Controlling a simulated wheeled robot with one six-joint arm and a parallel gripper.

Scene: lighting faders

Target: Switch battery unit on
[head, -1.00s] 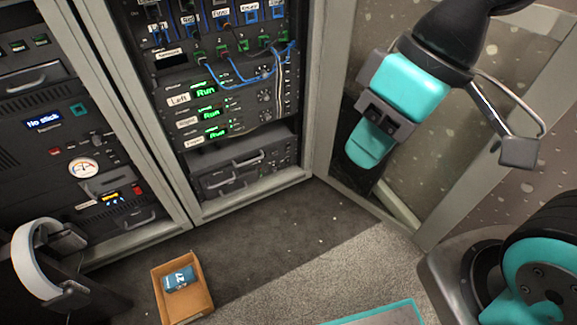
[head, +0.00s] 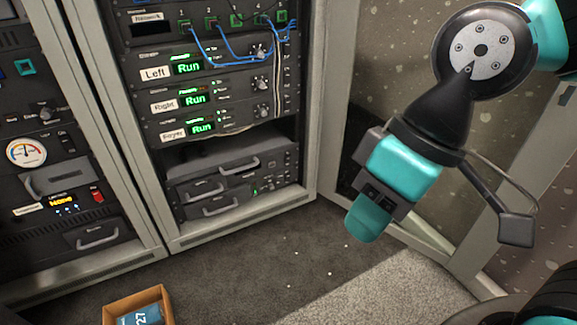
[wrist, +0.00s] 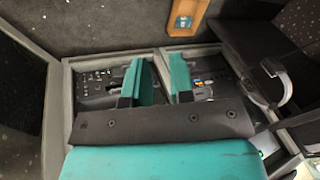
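No label I can read names the battery unit, so I cannot tell which one it is. In the head view, the lowest units (head: 232,183) of the middle rack have drawer-like handles, and small green lights show on their right. The left rack holds a unit with a round gauge (head: 26,152), and below it a red switch (head: 97,193) beside a small lit display (head: 62,201). My gripper (head: 364,222) hangs to the right of the middle rack, apart from it, pointing down. In the wrist view its teal fingers (wrist: 164,75) stand apart with nothing between them.
Three units marked Left, Right and Foyer (head: 196,127) show green "Run". Blue cables (head: 225,62) loop above them. A cardboard box (head: 108,311) with a blue item (head: 140,316) lies on the floor. The rack's grey frame post (head: 327,100) stands near my gripper. The floor (head: 290,260) before the rack is clear.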

